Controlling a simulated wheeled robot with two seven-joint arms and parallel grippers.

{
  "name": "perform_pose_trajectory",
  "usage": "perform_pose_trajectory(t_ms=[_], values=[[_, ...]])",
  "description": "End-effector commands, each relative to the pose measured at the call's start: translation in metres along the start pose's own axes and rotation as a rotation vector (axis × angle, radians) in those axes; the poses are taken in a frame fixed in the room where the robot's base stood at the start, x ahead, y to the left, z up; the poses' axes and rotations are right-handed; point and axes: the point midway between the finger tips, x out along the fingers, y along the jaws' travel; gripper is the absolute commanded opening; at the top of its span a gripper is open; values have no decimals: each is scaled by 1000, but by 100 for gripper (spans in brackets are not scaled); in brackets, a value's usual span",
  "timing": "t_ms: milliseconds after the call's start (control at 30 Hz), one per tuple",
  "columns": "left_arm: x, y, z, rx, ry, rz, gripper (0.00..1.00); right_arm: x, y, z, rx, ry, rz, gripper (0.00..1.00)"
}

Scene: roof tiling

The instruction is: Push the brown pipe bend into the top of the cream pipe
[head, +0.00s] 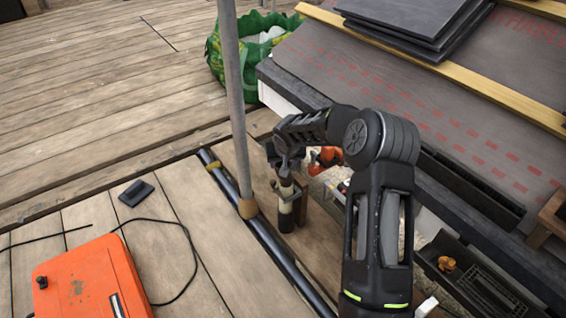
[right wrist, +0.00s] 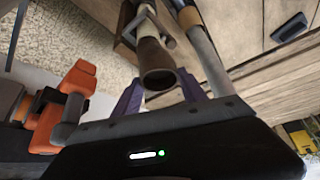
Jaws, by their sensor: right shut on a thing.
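The brown pipe bend (right wrist: 152,56) shows in the right wrist view between the two fingers of my right gripper (right wrist: 160,92), its round open mouth facing the camera. In the head view my right gripper (head: 286,168) is shut on it, just above the cream pipe (head: 286,206). The gripper and arm hide most of the bend there. The cream pipe stands upright with a dark lower end, close to a wooden post. The bend and pipe look in line, but I cannot tell how deep the bend sits. My left gripper is not in view.
A grey pole (head: 233,95) stands left of the gripper. An orange tool (head: 325,158) is close behind it and shows in the wrist view (right wrist: 72,100). The roof slope (head: 400,95) and dark gutter (head: 450,180) lie to the right. Planks at left are mostly free.

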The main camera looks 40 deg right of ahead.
Motion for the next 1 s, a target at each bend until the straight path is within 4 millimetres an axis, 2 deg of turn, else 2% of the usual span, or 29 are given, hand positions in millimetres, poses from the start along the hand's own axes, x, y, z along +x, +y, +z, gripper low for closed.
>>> perform_pose_trajectory(t_ms=[1000], values=[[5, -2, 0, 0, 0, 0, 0, 1, 0, 1, -1, 1, 0, 0]])
